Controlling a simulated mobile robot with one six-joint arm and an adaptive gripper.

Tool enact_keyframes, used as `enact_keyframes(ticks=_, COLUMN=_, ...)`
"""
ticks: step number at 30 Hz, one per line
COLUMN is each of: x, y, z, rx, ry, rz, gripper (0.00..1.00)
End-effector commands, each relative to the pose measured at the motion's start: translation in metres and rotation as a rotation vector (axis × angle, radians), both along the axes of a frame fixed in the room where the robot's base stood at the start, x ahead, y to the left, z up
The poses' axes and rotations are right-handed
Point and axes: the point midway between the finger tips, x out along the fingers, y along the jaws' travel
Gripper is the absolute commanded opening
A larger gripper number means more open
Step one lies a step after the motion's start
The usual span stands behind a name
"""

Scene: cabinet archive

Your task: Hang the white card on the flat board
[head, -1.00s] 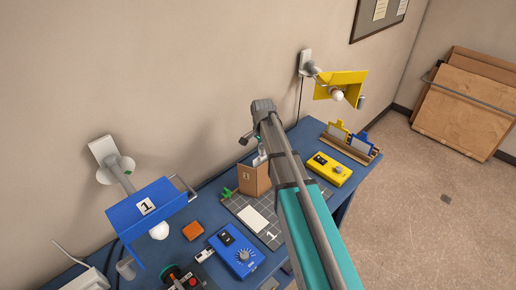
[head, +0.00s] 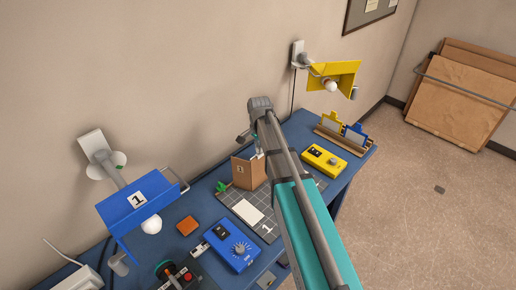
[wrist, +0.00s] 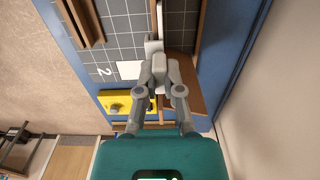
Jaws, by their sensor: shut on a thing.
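My gripper (wrist: 155,50) is shut on a small pale piece (wrist: 153,46), which looks like a white card seen nearly edge-on. My arm hides most of it in the head view. A white rectangle (head: 248,211) lies on the grey gridded mat (head: 232,197) marked 1. Another white rectangle (wrist: 129,70) shows beside the number 2.
A blue control box (head: 233,249), a yellow box (head: 324,160) and an orange block (head: 187,226) sit on the blue desk. A rack with yellow and blue clipboards (head: 345,132) stands at the far end. Blue (head: 138,200) and yellow (head: 338,75) lamps overhang from the wall.

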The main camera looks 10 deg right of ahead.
Motion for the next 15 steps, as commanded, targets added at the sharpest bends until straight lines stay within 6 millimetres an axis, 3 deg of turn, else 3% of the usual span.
enact_keyframes(ticks=4, x=0.0, y=0.0, z=0.0002, rx=0.0, ry=0.0, rz=0.0, gripper=0.0)
enact_keyframes(ticks=6, x=0.0, y=0.0, z=0.0002, rx=0.0, ry=0.0, rz=0.0, gripper=0.21)
enact_keyframes(ticks=11, x=0.0, y=0.0, z=0.0002, rx=0.0, ry=0.0, rz=0.0, gripper=0.5)
enact_keyframes(ticks=15, x=0.0, y=0.0, z=0.0002, rx=0.0, ry=0.0, rz=0.0, gripper=0.5)
